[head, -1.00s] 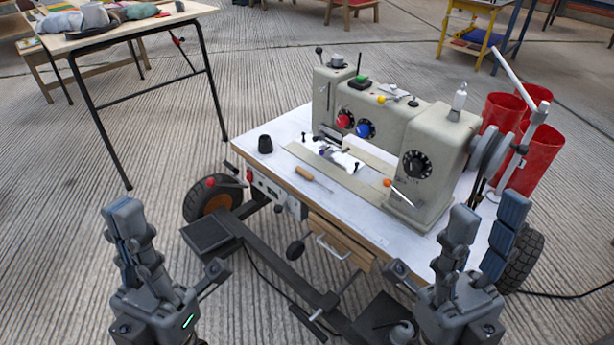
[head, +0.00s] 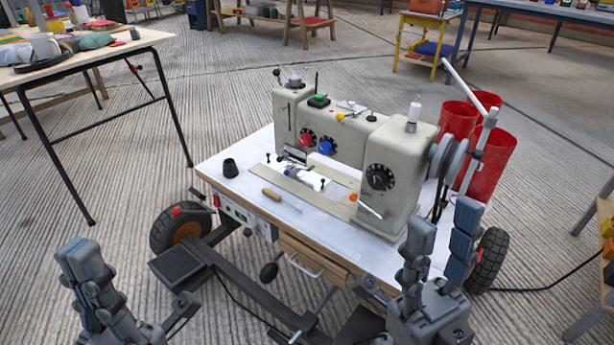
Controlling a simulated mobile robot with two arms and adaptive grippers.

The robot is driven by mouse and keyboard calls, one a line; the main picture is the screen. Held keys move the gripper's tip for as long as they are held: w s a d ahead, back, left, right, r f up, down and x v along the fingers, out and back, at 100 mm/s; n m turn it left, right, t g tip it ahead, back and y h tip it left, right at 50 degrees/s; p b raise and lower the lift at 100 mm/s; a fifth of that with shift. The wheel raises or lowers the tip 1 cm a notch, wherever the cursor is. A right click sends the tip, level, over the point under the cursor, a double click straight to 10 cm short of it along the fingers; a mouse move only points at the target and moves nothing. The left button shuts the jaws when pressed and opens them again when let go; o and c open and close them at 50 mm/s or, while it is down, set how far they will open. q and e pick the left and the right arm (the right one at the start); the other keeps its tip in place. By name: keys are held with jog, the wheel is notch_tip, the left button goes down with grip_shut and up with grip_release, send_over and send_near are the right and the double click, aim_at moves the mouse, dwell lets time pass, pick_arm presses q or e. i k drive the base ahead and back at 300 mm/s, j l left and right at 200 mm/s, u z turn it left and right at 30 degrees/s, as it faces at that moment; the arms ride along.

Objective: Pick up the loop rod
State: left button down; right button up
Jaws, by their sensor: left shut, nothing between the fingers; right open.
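A slim tool with a wooden handle (head: 272,195) and a thin metal shaft lies on the white top of the wheeled sewing table (head: 232,185), near its front edge. It may be the loop rod, but its tip is too small to make out. My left gripper (head: 82,258) is shut and empty, low at the left, in front of the table and apart from it. My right gripper (head: 442,222) is open and empty at the table's front right, with its fingers pointing up. Neither gripper touches the tool.
A grey sewing machine (head: 392,165) fills the back and right of the tabletop. Red bins (head: 490,160) stand behind. A cluttered table (head: 90,60) is at the left. The floor between the tables is clear.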

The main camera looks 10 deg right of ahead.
aim_at(275, 197)
jog(key=j+z, duration=0.1)
jog(key=z, duration=0.3)
jog(key=i+j+z, duration=0.1)
jog(key=z, duration=0.3)
jog(key=j+z, duration=0.1)
jog(key=z, duration=0.3)
jog(key=j+z, duration=0.15)
jog(key=z, duration=0.2)
jog(key=j+z, duration=0.15)
jog(key=j, duration=0.3)
jog(key=j+z, duration=0.15)
jog(key=j, duration=0.35)
jog(key=k+j+z, duration=0.2)
jog(key=j, duration=0.25)
jog(key=j+z, duration=0.15)
jog(key=j, duration=0.3)
jog(key=k+j+z, duration=0.15)
jog(key=j, duration=0.3)
